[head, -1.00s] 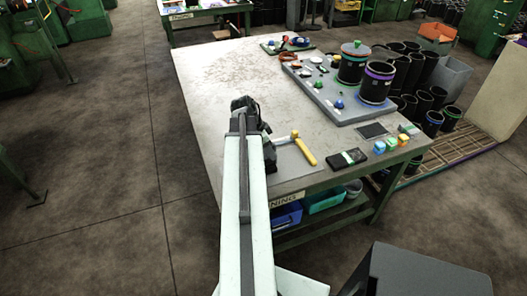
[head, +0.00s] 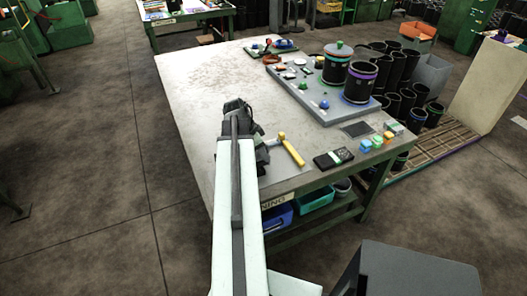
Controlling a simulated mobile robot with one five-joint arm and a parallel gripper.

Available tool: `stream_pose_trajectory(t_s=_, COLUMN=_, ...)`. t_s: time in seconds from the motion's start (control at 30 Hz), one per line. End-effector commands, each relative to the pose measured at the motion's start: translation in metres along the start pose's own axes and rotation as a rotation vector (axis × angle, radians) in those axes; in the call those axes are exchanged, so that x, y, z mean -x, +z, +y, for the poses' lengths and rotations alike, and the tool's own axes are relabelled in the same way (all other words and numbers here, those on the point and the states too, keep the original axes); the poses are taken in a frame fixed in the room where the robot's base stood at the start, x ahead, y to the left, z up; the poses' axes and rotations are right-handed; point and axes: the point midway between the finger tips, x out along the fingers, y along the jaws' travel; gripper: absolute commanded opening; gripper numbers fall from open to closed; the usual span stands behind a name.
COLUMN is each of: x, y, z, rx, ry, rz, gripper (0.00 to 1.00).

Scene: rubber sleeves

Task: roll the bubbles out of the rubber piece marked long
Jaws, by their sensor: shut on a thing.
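My gripper (head: 240,108) is dark and low over the near left part of the table, at the far end of my pale arm. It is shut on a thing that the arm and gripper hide. A yellow-handled tool (head: 292,151) lies on the table just right of the gripper, its thin head pointing left. A black flat piece (head: 357,129) lies farther right. I cannot read the mark "long" on anything, and no bubbles can be made out.
A grey tray (head: 310,105) carries black cylinders (head: 360,82) and small items. Small coloured blocks (head: 377,142) stand at the right edge. A dark grey box-like shape (head: 415,270) is at the lower right.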

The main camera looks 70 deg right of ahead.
Motion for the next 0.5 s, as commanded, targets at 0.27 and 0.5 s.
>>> stream_pose_trajectory(t_s=0.27, x=0.008, y=0.024, z=-0.001, rx=0.000, ry=-0.001, rz=-0.002, gripper=0.01)
stream_pose_trajectory(t_s=0.5, x=0.010, y=0.029, z=-0.002, rx=0.000, ry=0.000, rz=-0.005, gripper=0.01)
